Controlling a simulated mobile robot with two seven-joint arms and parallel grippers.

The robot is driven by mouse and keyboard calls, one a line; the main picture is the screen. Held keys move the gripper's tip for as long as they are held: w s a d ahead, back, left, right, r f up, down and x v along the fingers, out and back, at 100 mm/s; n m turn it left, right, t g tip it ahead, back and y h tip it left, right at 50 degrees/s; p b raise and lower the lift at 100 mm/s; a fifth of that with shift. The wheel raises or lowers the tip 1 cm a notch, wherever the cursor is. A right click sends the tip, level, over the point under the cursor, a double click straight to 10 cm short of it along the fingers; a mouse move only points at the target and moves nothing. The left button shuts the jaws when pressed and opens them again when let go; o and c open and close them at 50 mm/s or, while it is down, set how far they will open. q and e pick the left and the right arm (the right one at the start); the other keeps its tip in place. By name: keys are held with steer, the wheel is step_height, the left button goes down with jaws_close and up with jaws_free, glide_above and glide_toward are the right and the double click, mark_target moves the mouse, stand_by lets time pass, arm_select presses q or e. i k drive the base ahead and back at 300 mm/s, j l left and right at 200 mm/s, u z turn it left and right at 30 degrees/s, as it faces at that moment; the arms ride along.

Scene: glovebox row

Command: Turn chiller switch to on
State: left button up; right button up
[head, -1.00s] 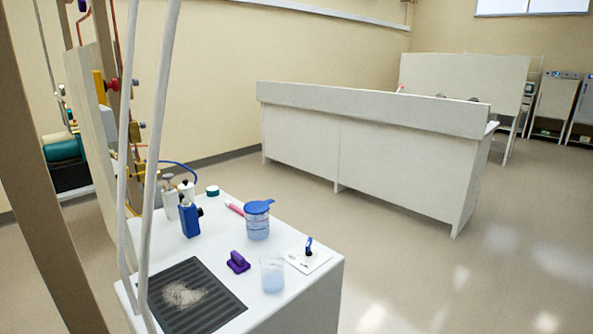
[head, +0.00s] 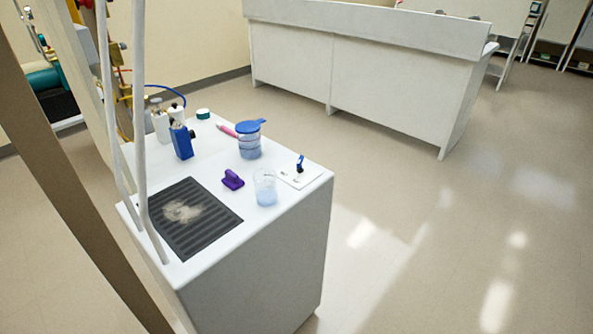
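A small blue toggle lever (head: 299,163) stands upright on a white plate (head: 310,176) with small dark marks, near the right corner of a white cabinet top. It looks like a switch, but its label is too small to read, so I cannot confirm that it is the chiller's or which setting it is at. Neither of my grippers is in view.
The white cabinet (head: 262,262) also carries a clear beaker (head: 265,188), a blue-lidded jar (head: 249,146), a purple object (head: 232,180), a blue bottle (head: 181,142) and a dark ribbed mat (head: 208,228). Pale uprights stand at its left. The floor (head: 430,250) at right is clear.

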mark_target(301, 159)
steer(key=i+l+u, duration=0.1)
steer(key=u, duration=0.3)
steer(key=l+u, duration=0.2)
steer(key=u, duration=0.2)
steer(key=i+l+u, duration=0.1)
steer(key=u, duration=0.35)
steer(key=l+u, duration=0.45)
steer(key=l, duration=0.45)
steer(key=l+u, duration=0.2)
steer(key=l, duration=0.65)
steer(key=k+l, duration=0.1)
steer(key=l, duration=1.25)
steer(key=k+l+u, duration=0.1)
steer(key=l, duration=0.6)
